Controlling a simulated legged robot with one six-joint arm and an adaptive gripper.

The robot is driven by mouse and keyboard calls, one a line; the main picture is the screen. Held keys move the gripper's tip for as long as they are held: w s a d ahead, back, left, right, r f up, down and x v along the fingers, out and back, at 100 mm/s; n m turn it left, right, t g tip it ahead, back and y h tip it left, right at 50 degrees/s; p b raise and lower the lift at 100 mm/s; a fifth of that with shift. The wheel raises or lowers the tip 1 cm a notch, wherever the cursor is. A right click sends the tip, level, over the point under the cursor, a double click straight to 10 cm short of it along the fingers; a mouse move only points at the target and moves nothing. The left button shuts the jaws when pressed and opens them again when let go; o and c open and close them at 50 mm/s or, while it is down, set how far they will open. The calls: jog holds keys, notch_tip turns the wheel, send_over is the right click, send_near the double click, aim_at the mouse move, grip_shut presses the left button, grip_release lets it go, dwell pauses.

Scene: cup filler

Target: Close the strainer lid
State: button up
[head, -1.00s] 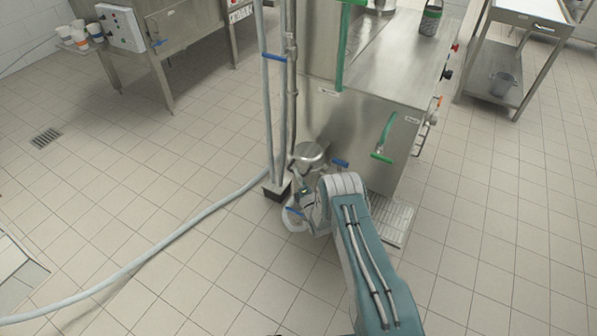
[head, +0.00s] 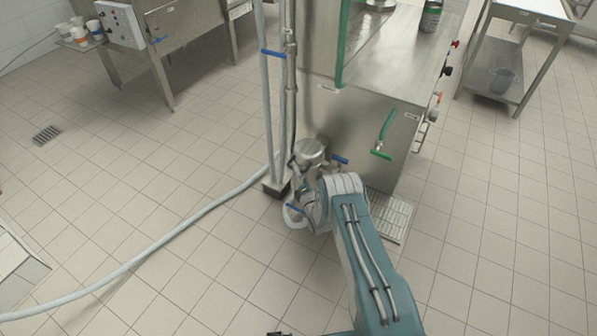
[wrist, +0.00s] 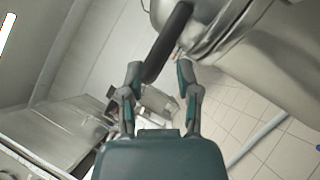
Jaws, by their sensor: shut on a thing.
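The strainer (head: 310,152) is a shiny round metal housing low at the near left corner of the steel machine in the head view. In the wrist view, its curved metal body (wrist: 240,25) fills the upper right. A dark bar-like handle (wrist: 172,38) runs beside this body and down between my fingertips. In the head view, my arm hides most of my gripper and the strainer's lower right. The lid's exact position is hard to tell.
The steel machine (head: 362,130) stands just behind the strainer, with a green-handled valve (head: 381,153) on its front. A floor grate (head: 390,212) lies at its foot. A grey hose (head: 150,243) crosses the floor at left. Open tiled floor lies left and right.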

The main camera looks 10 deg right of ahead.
jog(key=v, duration=1.2)
jog(key=shift+f, duration=0.1)
